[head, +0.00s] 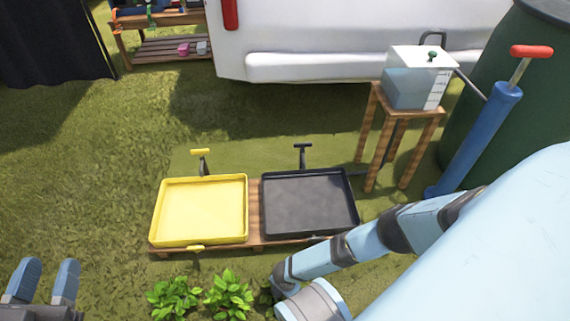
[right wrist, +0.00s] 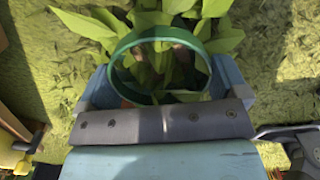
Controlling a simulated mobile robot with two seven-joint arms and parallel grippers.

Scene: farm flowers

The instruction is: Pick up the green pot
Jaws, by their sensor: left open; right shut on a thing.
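The green pot (right wrist: 135,95) shows in the right wrist view as a round green rim, with a leafy plant (right wrist: 160,20) around and inside it. My right gripper (right wrist: 160,88) has its blue fingers on either side of the rim and is shut on the pot. The lower part of the pot is hidden. In the head view my right arm reaches down to the bottom edge, and the pot cannot be made out. My left gripper (head: 42,281) is open and empty at the bottom left, over grass.
Leafy plants (head: 230,293) stand at the bottom centre of the head view. Behind them, a yellow tray (head: 203,212) and a black tray (head: 310,203) rest on a low wooden base. A wooden stand (head: 407,109) bears a clear tank (head: 412,85). A blue pump (head: 480,135) stands at right. Grass is clear at left.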

